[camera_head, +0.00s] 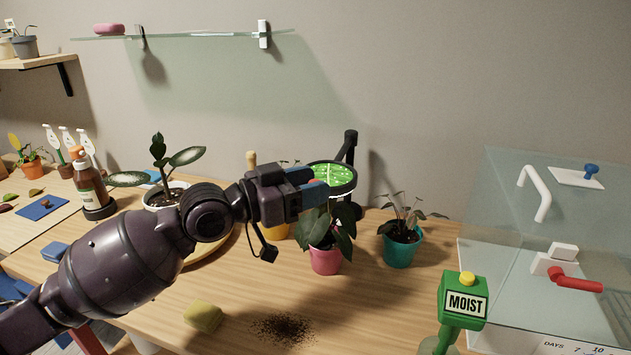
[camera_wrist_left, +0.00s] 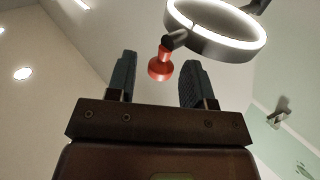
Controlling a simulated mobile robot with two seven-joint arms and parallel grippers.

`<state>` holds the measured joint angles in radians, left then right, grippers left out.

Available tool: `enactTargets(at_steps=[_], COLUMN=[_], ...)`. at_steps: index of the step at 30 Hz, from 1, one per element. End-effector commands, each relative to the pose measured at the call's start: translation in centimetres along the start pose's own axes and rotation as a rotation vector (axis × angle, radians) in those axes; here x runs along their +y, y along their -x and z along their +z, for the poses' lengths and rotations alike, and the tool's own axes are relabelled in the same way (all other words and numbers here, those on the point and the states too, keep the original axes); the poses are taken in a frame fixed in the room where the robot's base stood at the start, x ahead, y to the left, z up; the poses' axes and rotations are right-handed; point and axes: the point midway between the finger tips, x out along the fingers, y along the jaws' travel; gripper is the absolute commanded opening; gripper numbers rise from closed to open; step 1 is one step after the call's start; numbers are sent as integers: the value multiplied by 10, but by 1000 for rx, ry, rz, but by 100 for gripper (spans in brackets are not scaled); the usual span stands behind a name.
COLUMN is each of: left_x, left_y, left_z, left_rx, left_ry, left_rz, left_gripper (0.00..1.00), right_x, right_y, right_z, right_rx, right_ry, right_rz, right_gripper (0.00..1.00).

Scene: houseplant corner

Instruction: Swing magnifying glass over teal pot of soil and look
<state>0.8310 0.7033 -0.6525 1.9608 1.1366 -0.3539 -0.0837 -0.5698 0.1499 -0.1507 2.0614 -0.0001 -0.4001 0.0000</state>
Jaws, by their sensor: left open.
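The magnifying glass (camera_head: 335,174) is a round dark-rimmed lens on a black jointed arm (camera_head: 350,148). It shows magnified green leaf and stands above the pink pot (camera_head: 325,260). In the left wrist view its lit ring (camera_wrist_left: 218,46) is at the top, with a red knob (camera_wrist_left: 160,66) on its side. The teal pot (camera_head: 402,250) of dark soil holds a drooping plant, right of the lens. My left gripper (camera_head: 316,190) is open at the lens's left edge. In the wrist view the knob appears between its fingers (camera_wrist_left: 158,72); contact cannot be told. My right gripper is out of view.
A yellow sponge (camera_head: 203,316) and spilled soil (camera_head: 283,328) lie in front. A glass shelf (camera_head: 190,36) hangs above.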

Motion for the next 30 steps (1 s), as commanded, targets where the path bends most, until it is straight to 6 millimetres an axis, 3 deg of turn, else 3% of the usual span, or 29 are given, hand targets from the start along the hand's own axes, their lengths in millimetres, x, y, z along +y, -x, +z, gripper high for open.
enactTargets(at_steps=[5, 14, 24, 30], left_x=[0, 0, 0, 0], left_y=[-11, -13, -13, -13], left_z=[0, 1, 1, 0], left_rx=[0, -1, -1, -1], left_ry=[1, 0, 0, 0], left_rz=[0, 0, 0, 0], left_gripper=[48, 48, 0, 0], right_x=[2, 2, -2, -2], right_y=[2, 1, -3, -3], right_z=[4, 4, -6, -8], right_rx=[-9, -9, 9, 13], right_ry=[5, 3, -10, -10], right_rz=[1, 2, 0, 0], right_gripper=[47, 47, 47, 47])
